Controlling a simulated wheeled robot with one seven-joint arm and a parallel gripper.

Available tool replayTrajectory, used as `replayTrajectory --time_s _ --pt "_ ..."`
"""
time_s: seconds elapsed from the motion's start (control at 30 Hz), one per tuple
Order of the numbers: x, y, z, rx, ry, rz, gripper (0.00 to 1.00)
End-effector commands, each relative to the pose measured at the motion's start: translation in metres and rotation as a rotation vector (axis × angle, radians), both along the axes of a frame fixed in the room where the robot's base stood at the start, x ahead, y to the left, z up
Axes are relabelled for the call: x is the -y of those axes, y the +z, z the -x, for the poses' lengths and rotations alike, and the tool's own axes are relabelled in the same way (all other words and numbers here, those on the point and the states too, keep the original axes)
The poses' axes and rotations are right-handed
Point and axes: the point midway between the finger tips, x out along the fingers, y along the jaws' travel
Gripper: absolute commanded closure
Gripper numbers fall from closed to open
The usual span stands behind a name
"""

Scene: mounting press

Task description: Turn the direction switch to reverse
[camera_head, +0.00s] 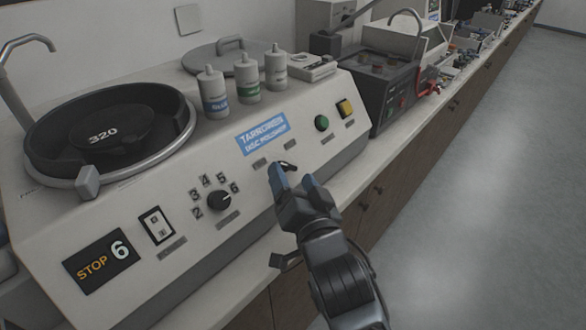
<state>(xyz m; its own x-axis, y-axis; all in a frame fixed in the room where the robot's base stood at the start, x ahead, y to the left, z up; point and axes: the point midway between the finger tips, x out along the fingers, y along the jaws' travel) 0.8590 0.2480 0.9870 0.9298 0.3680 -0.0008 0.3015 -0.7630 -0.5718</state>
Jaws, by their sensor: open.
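My gripper (293,180) is open, with its two blue-tipped fingers pointing at the sloped front panel of the disc polisher (330,145). A small black switch knob (288,165), which looks like the direction switch, sits on the panel right at the fingertips. The fingers partly cover it, so I cannot tell its exact setting or whether they touch it. Two small label plates lie just above the knob; their words are too small to read.
Left of my gripper are a numbered dial (219,201), a white rocker switch (156,226) and a "STOP 6" display (102,261). A green button (322,123) and a yellow switch (345,107) are to the right. Bottles (247,79) stand behind. The floor at right is clear.

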Motion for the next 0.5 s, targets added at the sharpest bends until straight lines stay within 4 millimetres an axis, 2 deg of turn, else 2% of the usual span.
replayTrajectory --time_s 0.2,0.5 --pt "-0.006 0.000 -0.017 0.001 -0.001 0.001 0.28" --pt "-0.006 0.000 -0.019 0.001 -0.001 0.001 0.29"
